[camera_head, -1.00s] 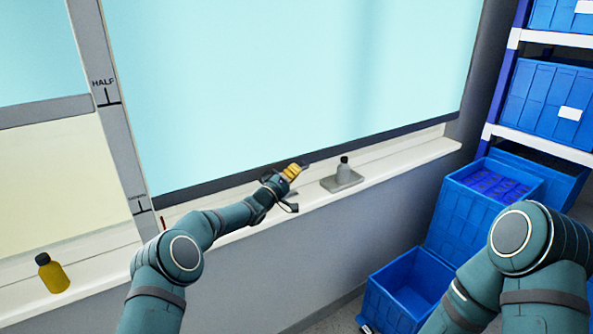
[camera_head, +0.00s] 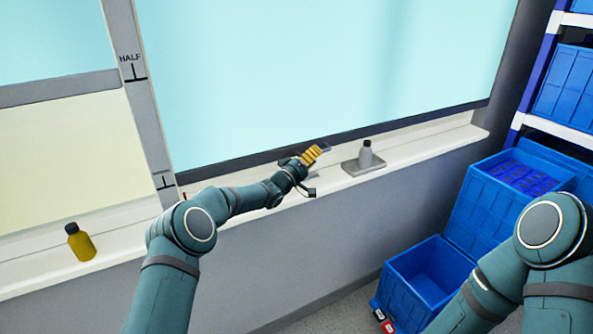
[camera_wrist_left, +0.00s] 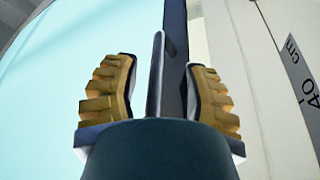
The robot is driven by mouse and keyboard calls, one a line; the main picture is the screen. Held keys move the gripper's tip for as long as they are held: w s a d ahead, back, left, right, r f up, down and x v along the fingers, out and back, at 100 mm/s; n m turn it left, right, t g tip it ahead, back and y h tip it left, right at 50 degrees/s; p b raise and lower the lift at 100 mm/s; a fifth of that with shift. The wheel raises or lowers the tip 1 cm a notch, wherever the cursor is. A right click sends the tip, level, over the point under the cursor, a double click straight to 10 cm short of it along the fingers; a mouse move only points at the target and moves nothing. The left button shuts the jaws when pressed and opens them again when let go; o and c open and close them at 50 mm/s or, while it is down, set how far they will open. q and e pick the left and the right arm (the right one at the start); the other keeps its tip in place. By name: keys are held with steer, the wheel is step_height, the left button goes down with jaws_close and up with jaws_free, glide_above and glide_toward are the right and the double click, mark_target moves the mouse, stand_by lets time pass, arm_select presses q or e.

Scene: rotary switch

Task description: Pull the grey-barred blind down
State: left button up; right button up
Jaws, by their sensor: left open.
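The left blind (camera_head: 50,40) is light blue with a grey bottom bar (camera_head: 60,88), level with a little below the HALF mark on the post. Cream shows below it. The right blind (camera_head: 310,80) is light blue with a dark bar (camera_head: 240,163) low over the sill. My left gripper (camera_head: 317,153), with yellow pads, is open at this dark bar. In the left wrist view the dark bar (camera_wrist_left: 175,40) runs between the spread fingers (camera_wrist_left: 155,95), with a thin grey strip beside it. Contact cannot be told. My right arm shows at lower right; its gripper is out of view.
A grey bottle (camera_head: 366,156) on a small tray stands on the sill (camera_head: 415,145), right of my left gripper. A yellow bottle (camera_head: 80,243) stands at the left. Blue crates (camera_head: 425,280) and a shelf fill the right side.

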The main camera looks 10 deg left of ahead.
arm_select(q)
steer(key=v, duration=1)
steer(key=shift+s+a, duration=0.25)
steer(key=shift+s, duration=0.05)
steer(key=s+d+f+g+y, duration=0.2)
steer(key=s+f+g+y, duration=0.1)
steer(key=s+f, duration=0.55)
steer(key=s+d+f+g+y, duration=0.2)
steer(key=s+d+f+g, duration=0.15)
steer(key=s+f, duration=0.5)
steer(key=s+a+f+m+g+y, duration=0.1)
steer(key=s+f+g, duration=0.3)
steer(key=s, duration=0.9)
steer(key=s+a+f+m+g+y, duration=0.1)
steer(key=s+f+g, duration=0.3)
steer(key=s, duration=0.9)
steer(key=shift+a+f+m+g+y, duration=0.4)
steer(key=shift+f+m+y, duration=0.1)
steer(key=shift+f, duration=0.4)
